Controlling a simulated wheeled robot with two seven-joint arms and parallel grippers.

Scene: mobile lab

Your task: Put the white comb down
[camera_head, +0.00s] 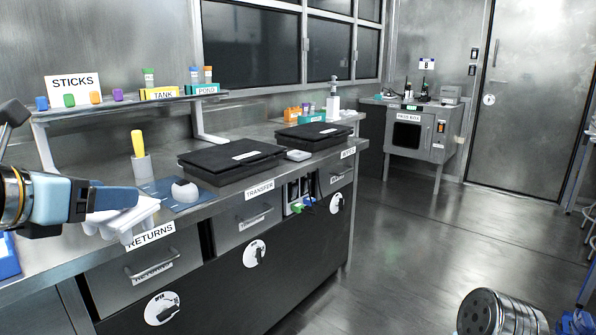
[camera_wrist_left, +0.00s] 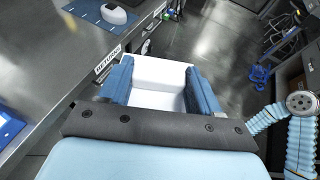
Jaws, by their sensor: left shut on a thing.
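The white comb (camera_head: 124,219) is a pale block with several thick prongs. My left gripper (camera_head: 122,203) is shut on it, and the wrist view shows the white comb (camera_wrist_left: 158,78) between the blue fingers (camera_wrist_left: 161,88). It is held by the front edge of the bench at the RETURNS label (camera_head: 151,235). In the wrist view it appears out past that edge, with floor behind it. I cannot tell its exact height over the bench top. My right gripper is in neither view.
On the bench (camera_head: 75,252) stand a yellow-handled tool in a holder (camera_head: 140,160), a white rounded device (camera_head: 185,190) on a blue mat, and black lidded trays (camera_head: 232,160). A shelf with labelled racks (camera_head: 165,94) runs behind.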

